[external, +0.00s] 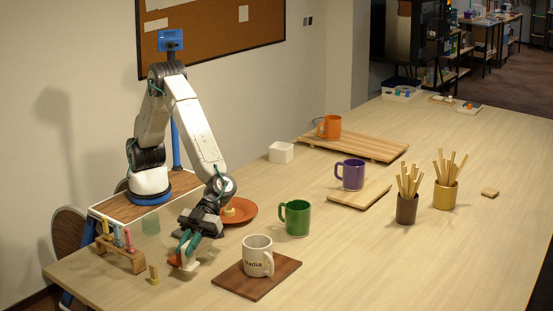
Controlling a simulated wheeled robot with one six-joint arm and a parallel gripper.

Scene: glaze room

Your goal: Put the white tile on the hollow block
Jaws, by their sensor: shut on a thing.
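My gripper (188,246), with green fingers, points down low over the near left part of the table. It is shut on a small white piece (190,265), which looks like the white tile; the fingers partly hide it. A small orange-red piece (174,261) shows right beside it, and I cannot tell whether they touch. A white box-like block (281,153) stands farther back, left of the long slatted board. It may be the hollow block, but its opening is not clear at this size.
A white mug (257,255) on a dark board (229,281) is close right of my gripper. A green mug (295,218) and an orange plate (239,211) stand behind. A wooden rack (122,255) with coloured pegs and a small wooden peg (154,275) are left. The front right table is clear.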

